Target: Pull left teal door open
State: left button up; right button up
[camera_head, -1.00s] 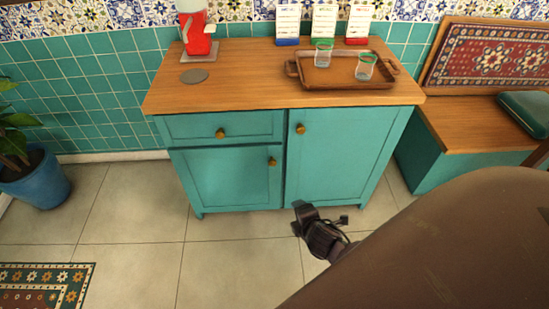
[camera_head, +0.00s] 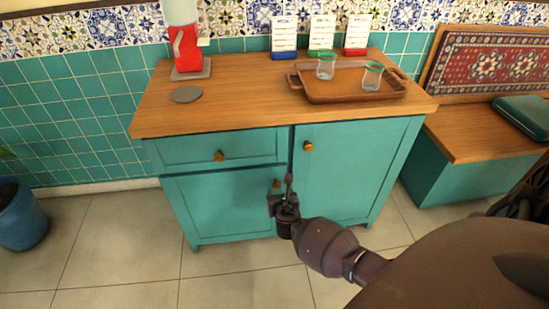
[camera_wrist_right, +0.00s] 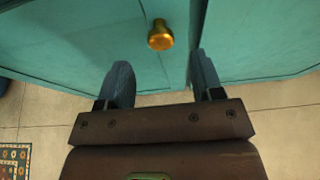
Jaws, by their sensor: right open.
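The left teal door (camera_head: 218,208) is shut, below a drawer in the teal cabinet. Its brass knob (camera_head: 276,184) is near the door's upper right corner, partly hidden by my gripper in the head view. My right gripper (camera_head: 282,190) is in front of this knob. In the right wrist view the gripper (camera_wrist_right: 160,80) is open, and the knob (camera_wrist_right: 160,36) shows ahead of and between its fingertips, not touched. The right teal door (camera_head: 352,170) is also shut, with its own knob (camera_head: 308,146). My left gripper is not in view.
The cabinet's wooden top (camera_head: 235,105) carries a brown tray (camera_head: 350,97) with two glasses, a red dispenser (camera_head: 187,50) and a grey disc (camera_head: 187,95). A wooden bench (camera_head: 480,130) stands right. A blue pot (camera_head: 20,218) stands left. The floor before the left door is clear.

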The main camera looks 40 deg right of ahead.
aim_at(277, 186)
jog(key=b+x, duration=0.1)
jog(key=x, duration=0.1)
jog(key=b+x, duration=0.1)
jog(key=x, duration=0.2)
jog(key=shift+d+f, duration=0.1)
jog(key=shift+f, duration=0.4)
jog(key=shift+w+d+f, duration=0.1)
jog(key=shift+w+d, duration=0.2)
jog(key=shift+w, duration=0.25)
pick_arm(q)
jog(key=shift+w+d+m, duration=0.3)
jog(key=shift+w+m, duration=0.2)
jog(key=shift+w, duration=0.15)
pick_arm(e)
jog(key=shift+w+d, duration=0.1)
jog(key=shift+w, duration=0.15)
jog(key=shift+c, duration=0.4)
grip_shut()
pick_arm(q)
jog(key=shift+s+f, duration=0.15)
pick_arm(e)
jog(key=shift+s, duration=0.1)
